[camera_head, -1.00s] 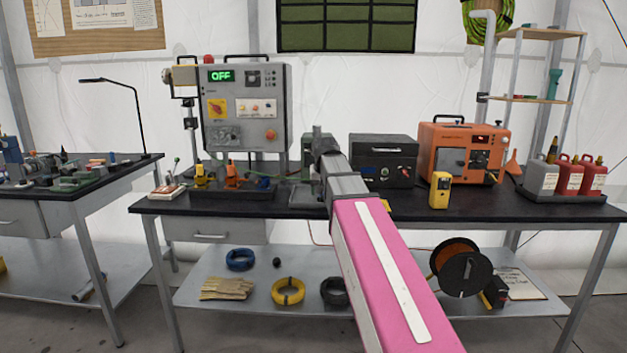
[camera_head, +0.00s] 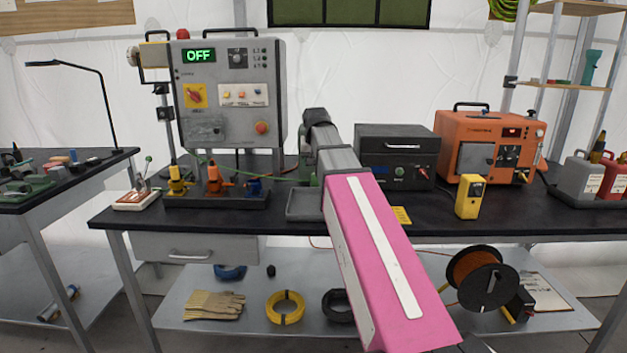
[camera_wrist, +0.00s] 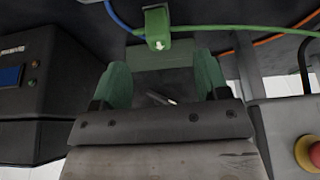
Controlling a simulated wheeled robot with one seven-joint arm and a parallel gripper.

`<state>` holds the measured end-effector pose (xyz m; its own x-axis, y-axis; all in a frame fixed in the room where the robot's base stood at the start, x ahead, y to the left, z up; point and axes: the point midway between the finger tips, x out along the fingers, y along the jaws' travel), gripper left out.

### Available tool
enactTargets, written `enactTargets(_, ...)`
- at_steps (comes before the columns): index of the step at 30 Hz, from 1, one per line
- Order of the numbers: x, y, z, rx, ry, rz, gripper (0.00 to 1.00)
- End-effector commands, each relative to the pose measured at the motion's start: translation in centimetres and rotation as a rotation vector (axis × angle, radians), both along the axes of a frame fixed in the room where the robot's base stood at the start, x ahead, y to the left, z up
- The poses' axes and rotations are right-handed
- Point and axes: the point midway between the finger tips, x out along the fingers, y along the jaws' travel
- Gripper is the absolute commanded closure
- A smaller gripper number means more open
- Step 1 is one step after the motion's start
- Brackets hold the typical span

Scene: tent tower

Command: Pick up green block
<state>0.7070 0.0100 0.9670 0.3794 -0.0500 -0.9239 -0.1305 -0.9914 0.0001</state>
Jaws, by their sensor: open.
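A bright green block (camera_wrist: 157,27) shows at the top of the wrist view, with a green cable beside it. My gripper (camera_wrist: 162,64) is open, with its two dull green fingers apart. The block appears just past the fingertips, roughly centred between them; I cannot tell its exact distance. A dull greenish flat piece (camera_wrist: 162,57) lies across the gap below the block. In the head view, a little green (camera_head: 313,180) shows beside my arm above the bench, and my arm hides the fingers.
The control box (camera_head: 228,95) and a rack of coloured plugs (camera_head: 215,200) stand left of my arm. A grey tray (camera_head: 302,207) is beside it. The black box (camera_head: 395,152), orange unit (camera_head: 487,145) and yellow meter (camera_head: 470,197) stand to the right.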

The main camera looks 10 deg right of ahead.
Motion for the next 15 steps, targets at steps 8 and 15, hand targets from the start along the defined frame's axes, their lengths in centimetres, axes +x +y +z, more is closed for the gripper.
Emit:
enactTargets(8, 1.1, -0.2, -2.7, 0.0, 0.002, 0.0, 0.32)
enactTargets(15, 2.1, -0.3, -5.0, 0.0, 0.001, 0.0, 0.32)
